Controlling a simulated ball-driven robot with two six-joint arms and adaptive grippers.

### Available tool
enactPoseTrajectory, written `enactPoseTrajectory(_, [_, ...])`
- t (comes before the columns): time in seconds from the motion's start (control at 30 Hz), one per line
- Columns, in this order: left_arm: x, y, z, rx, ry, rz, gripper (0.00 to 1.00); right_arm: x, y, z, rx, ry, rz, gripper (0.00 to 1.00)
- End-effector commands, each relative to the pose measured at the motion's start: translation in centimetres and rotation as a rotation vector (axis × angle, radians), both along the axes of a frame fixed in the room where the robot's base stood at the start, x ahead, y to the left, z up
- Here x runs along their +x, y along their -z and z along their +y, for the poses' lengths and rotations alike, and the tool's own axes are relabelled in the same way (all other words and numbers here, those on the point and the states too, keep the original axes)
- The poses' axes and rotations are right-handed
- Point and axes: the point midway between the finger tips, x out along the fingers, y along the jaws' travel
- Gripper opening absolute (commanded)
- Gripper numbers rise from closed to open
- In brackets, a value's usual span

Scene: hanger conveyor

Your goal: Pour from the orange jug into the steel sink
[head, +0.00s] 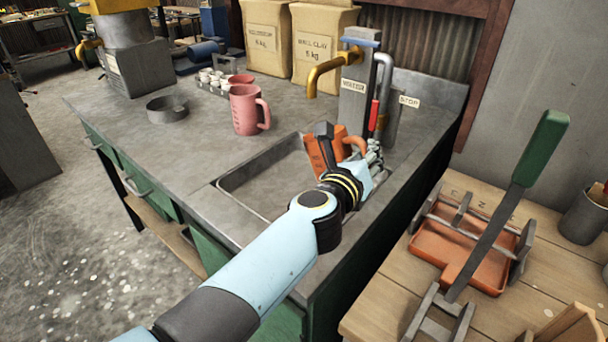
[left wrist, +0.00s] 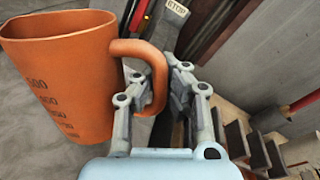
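The orange jug (head: 314,156) is over the right back part of the steel sink (head: 232,184), in front of the tap post. Its height above the sink is hard to judge. In the left wrist view the jug (left wrist: 70,80) shows measure marks on its side, and its contents are not visible. My left gripper (head: 372,158) is at the jug's right side. In the left wrist view the fingers of my left gripper (left wrist: 158,82) close on the jug's handle from both sides. The sink basin looks empty where it shows. My right gripper is not in view.
A yellow tap (head: 325,72) and grey post (head: 353,95) stand behind the sink. A pink jug (head: 244,110), a grey bowl (head: 167,109) and clay bags (head: 268,40) are on the counter. A green-handled lever (head: 541,148) rises above the wooden bench at right.

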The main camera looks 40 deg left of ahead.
Motion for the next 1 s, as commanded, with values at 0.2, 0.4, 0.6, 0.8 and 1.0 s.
enactPoseTrajectory(0.2, [0.0,-0.1,0.0,0.0,0.0,-0.002,0.0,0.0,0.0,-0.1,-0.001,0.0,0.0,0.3])
enactPoseTrajectory(0.4, [0.0,-0.2,0.0,-0.009,0.0,0.0,0.0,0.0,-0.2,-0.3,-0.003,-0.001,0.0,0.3])
enactPoseTrajectory(0.6, [0.1,-0.6,0.1,-0.04,0.0,0.002,0.0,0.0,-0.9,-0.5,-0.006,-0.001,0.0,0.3])
enactPoseTrajectory(0.8, [0.1,-0.8,0.1,-0.073,0.001,0.006,0.0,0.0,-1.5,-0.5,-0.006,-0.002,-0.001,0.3])
enactPoseTrajectory(1.0, [0.1,-1.0,0.2,-0.102,0.001,0.009,0.0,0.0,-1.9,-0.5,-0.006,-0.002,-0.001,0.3])
